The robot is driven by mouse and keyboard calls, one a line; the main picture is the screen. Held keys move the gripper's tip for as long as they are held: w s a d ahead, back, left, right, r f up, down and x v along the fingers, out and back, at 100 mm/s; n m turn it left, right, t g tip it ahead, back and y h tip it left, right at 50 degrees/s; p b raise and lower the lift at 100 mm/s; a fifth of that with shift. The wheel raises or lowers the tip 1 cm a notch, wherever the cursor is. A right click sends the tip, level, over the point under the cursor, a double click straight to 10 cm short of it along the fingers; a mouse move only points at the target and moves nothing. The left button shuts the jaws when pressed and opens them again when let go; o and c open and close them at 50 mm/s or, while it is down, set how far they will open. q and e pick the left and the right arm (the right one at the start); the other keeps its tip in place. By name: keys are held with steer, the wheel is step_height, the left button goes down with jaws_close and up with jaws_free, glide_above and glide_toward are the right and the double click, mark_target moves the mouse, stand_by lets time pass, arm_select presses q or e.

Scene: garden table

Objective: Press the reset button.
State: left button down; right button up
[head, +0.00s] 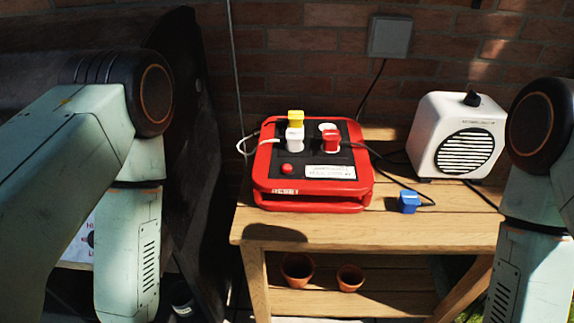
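A red power box (360,190) with a dark top panel sits on the left part of the wooden garden table. The round red reset button (287,169) is at the front left of its top panel, above the word RESET on the red front edge. A yellow plug, a white plug (294,139) and a red plug (331,142) stand in the box behind the button, with one round socket cover showing empty. My left and right arms show at the picture's sides, but neither gripper is in view. Nothing touches the button.
A blue plug (409,202) on a dark cable lies on the table (340,232) right of the box. A white speaker-like unit (458,138) stands at the back right. Two clay pots (297,269) sit on the lower shelf. A brick wall closes off the back.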

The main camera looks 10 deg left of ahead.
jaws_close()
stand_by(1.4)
